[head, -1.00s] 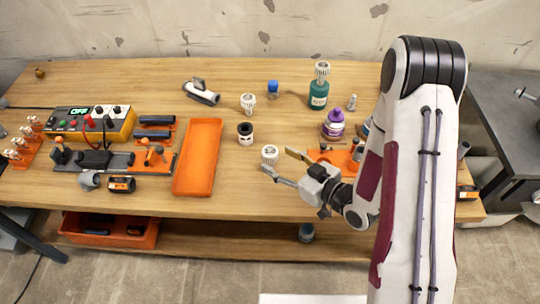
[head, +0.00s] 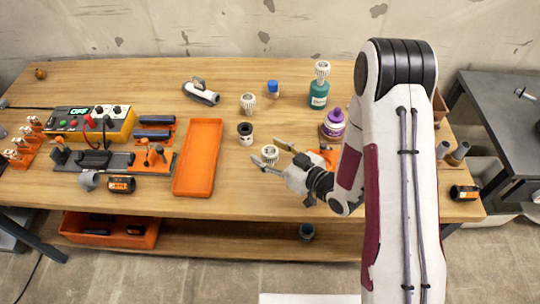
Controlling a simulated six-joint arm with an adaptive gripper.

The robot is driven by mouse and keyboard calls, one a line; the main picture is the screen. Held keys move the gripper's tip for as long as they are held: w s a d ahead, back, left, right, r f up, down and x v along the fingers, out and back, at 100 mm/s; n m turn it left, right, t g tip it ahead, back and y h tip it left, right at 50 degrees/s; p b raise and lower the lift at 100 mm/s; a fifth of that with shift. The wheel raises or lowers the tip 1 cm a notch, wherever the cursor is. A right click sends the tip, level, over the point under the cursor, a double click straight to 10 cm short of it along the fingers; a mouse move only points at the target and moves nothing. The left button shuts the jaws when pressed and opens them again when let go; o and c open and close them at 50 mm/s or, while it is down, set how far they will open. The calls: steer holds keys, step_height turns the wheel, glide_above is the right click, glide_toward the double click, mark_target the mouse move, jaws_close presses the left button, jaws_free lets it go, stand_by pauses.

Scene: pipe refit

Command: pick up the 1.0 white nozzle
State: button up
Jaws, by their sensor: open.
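A white ribbed nozzle (head: 270,154) stands on the wooden table, right of the orange tray. My gripper (head: 268,152) is open and reaches in from the right, with its two fingers on either side of this nozzle in the picture; I cannot tell whether they touch it. A second white nozzle (head: 248,102) stands farther back, and a third white top (head: 322,69) sits on the green bottle (head: 318,94). Size marks are too small to read, so I cannot tell which is the 1.0.
A black-and-white fitting (head: 245,133) stands just behind the nearer nozzle. The orange tray (head: 198,157) looks empty. A purple bottle (head: 333,124) and a blue-capped item (head: 273,88) stand behind my gripper.

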stand_by(0.4)
steer(key=c, duration=1.1)
steer(key=shift+r, duration=0.15)
steer(key=shift+r, duration=4.8)
